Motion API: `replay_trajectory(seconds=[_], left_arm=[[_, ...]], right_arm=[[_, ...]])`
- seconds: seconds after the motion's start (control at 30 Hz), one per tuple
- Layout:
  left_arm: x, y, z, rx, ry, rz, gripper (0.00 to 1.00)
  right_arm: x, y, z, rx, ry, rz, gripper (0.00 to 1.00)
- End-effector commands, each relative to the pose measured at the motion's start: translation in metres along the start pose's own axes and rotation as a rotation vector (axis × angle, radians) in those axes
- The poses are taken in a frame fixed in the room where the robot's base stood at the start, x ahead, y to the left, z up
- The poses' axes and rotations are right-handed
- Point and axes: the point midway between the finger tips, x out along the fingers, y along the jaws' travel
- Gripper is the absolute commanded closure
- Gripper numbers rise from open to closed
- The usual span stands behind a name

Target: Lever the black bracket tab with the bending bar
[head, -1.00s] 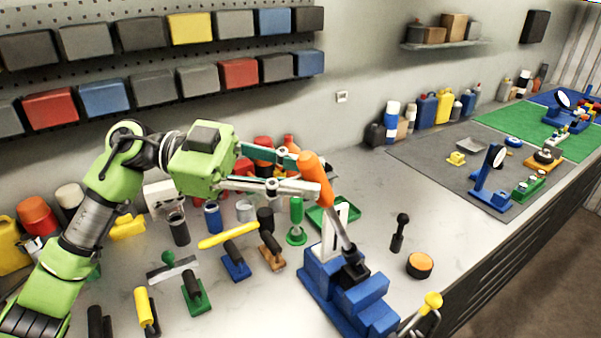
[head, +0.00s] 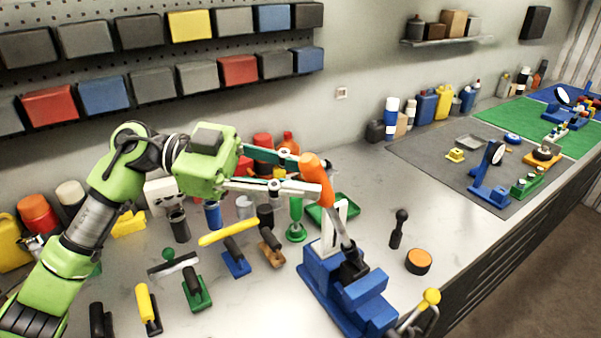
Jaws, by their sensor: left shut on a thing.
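My left gripper (head: 308,178) is shut on the orange handle of the bending bar (head: 316,180). The bar's grey shaft (head: 342,230) runs down and to the right, tilted, to the blue fixture (head: 345,300). Its lower end meets the black bracket tab (head: 353,265) at the top of the fixture; the exact contact is too small to tell. A white upright plate (head: 334,225) stands at the fixture's back, partly behind the bar. My right gripper is not in view.
A yellow-knobbed lever (head: 431,297) is at the fixture's right front. A black-handled tool (head: 399,228) and an orange-topped puck (head: 418,262) stand to its right. Several hand tools, including a green one (head: 196,290), crowd the bench at left. Clear bench lies right of the green tray (head: 345,205).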

Motion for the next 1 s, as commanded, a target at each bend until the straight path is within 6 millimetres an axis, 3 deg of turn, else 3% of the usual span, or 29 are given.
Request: replay_trajectory(seconds=[0.97,1.0], left_arm=[[0.012,0.000,0.027,-0.001,0.001,0.000,1.00],[0.011,0.000,0.026,0.000,0.001,0.000,0.90]], right_arm=[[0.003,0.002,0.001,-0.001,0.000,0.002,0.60],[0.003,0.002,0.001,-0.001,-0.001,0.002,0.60]])
